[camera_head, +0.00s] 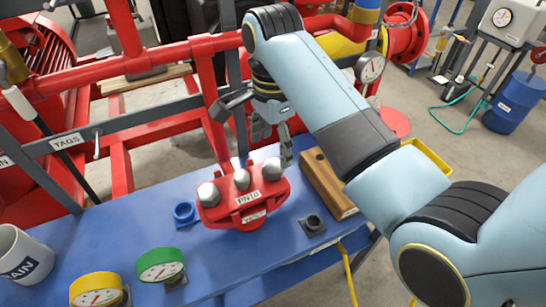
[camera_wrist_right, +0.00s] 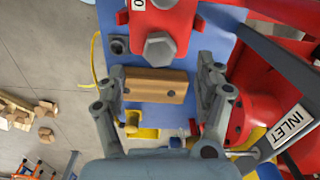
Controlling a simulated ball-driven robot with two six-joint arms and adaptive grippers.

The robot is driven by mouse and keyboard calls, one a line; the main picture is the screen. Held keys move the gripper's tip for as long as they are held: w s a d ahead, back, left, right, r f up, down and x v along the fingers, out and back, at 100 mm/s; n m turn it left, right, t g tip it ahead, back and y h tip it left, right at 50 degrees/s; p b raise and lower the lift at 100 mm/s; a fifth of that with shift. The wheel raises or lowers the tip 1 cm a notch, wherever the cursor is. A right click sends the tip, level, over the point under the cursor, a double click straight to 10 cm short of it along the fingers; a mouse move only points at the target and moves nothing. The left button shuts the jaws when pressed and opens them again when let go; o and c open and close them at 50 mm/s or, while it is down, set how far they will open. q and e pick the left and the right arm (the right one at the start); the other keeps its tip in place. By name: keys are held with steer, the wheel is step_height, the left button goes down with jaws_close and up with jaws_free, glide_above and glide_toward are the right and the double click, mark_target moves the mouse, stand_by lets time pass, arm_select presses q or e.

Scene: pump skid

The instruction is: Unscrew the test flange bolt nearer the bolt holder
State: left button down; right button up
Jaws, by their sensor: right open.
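The red test flange (camera_head: 244,215), labelled PN10, stands on the blue bench with grey hex bolts in its top. The bolt nearer the holder (camera_head: 271,169) is at its right end; in the right wrist view a large hex bolt head (camera_wrist_right: 160,48) shows between the fingers. The wooden bolt holder (camera_head: 325,182) lies right of the flange; in the wrist view its block (camera_wrist_right: 158,84) shows two dark holes. My right gripper (camera_head: 272,146) is open and empty, just behind and above that bolt. My left gripper is out of view.
A dark fitting (camera_head: 313,224) sits in front of the holder. Red pipework (camera_head: 150,60) rises behind.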

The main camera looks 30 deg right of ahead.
mark_target(273, 166)
step_height(273, 166, down, 7)
steer(key=shift+f+p, duration=0.15)
steer(key=shift+p, duration=0.2)
steer(key=shift+s, duration=0.1)
steer(key=c, duration=1.3)
steer(key=n, duration=0.3)
steer(key=shift+n, duration=0.4)
steer(key=n, duration=0.3)
steer(key=shift+n, duration=0.4)
steer(key=n, duration=0.7)
steer(key=o, duration=1.3)
